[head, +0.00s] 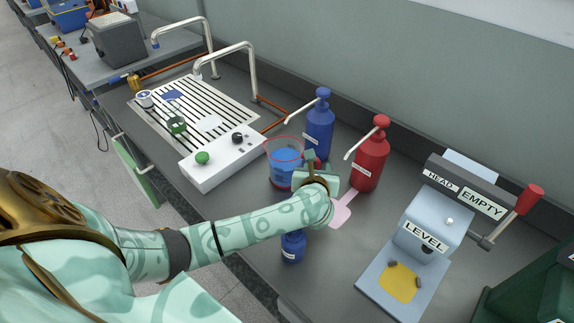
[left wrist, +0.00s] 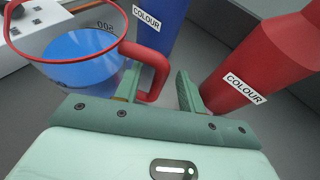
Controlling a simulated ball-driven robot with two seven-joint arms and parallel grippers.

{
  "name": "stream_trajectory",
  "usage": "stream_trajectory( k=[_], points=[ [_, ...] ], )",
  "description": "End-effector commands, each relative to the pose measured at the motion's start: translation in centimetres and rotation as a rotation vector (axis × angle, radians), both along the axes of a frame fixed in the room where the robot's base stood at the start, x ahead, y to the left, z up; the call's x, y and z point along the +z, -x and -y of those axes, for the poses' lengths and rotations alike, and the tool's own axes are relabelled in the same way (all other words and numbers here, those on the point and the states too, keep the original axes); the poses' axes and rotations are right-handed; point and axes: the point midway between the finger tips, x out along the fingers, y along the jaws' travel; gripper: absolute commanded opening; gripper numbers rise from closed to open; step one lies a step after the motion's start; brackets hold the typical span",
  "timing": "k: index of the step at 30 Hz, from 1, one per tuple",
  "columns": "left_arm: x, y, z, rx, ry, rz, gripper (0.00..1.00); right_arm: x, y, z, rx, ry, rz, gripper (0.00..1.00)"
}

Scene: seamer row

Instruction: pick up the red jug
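The red jug (head: 283,145) is a clear jug with a red rim and red handle, holding blue liquid. It stands upright on the grey bench. In the left wrist view its red handle (left wrist: 159,68) lies between the fingers of my left gripper (left wrist: 160,88). The left finger sits inside the handle loop, and a gap shows between the handle and the right finger. My left gripper (head: 318,168) is open, just right of the jug in the head view. My right gripper is not in view.
A blue pump bottle (head: 319,130) and a red pump bottle (head: 371,158) stand close behind the gripper. A small blue bottle (head: 293,246) is beneath my forearm. A white control box (head: 217,160) is left of the jug; a levelling device (head: 425,235) stands at right.

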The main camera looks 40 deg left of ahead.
Motion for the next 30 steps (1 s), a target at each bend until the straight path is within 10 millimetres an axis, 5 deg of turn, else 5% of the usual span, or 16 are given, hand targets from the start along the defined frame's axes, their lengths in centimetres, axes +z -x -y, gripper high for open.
stream_trajectory(
  k=[6,13,14,18,30],
  points=[
    [-1.5,-2.5,-1.2,0.000,-0.002,-0.002,0.40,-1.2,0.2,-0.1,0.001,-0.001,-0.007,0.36],
    [-1.4,-2.6,-1.3,0.000,0.000,-0.001,0.40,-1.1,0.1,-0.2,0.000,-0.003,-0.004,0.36],
    [-1.4,-2.6,-1.3,0.000,0.000,-0.001,0.37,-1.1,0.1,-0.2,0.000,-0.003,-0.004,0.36],
    [-1.4,-2.6,-1.3,0.000,0.000,-0.001,0.00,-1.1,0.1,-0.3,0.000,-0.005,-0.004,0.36],
    [-1.2,-2.7,-1.2,-0.002,-0.002,0.001,0.00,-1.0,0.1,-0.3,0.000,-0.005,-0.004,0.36]
  ],
)
